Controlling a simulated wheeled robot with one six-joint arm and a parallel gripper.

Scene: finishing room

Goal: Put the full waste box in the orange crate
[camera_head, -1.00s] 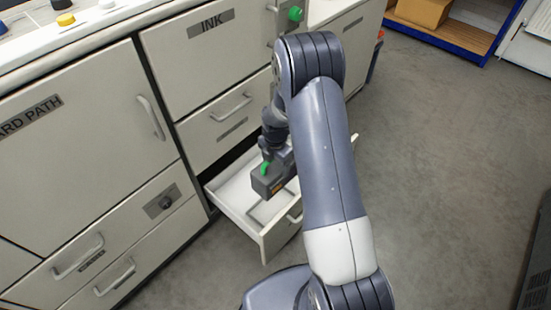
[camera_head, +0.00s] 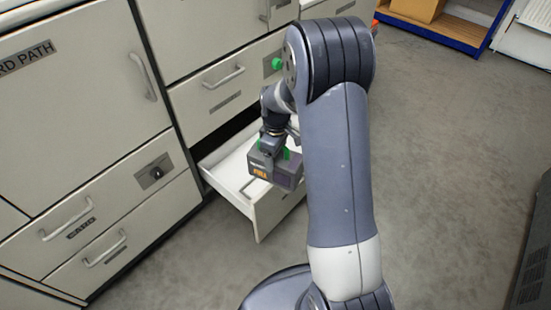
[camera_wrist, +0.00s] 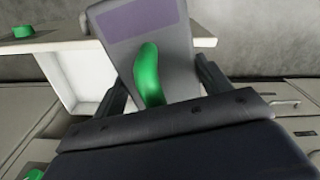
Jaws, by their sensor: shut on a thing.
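The waste box (camera_head: 276,172) is a dark grey box with an orange-marked label and a green handle (camera_wrist: 148,75). My gripper (camera_wrist: 160,80) is shut on it, with one finger on each side in the wrist view. In the head view my gripper (camera_head: 273,143) points down and holds the box over the front part of an open white drawer (camera_head: 228,178), overlapping its front edge. The box's contents cannot be seen. A small orange-red patch (camera_head: 375,23) shows behind my arm at the cabinet's far end; I cannot tell whether it is the orange crate.
The open drawer sticks out from a cream cabinet (camera_head: 90,110) with handles and a lock plate. Grey floor (camera_head: 440,150) is clear to the right. A blue-edged shelf (camera_head: 440,32) with a cardboard box (camera_head: 416,8) stands at the back. A dark object (camera_head: 533,260) is at the right edge.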

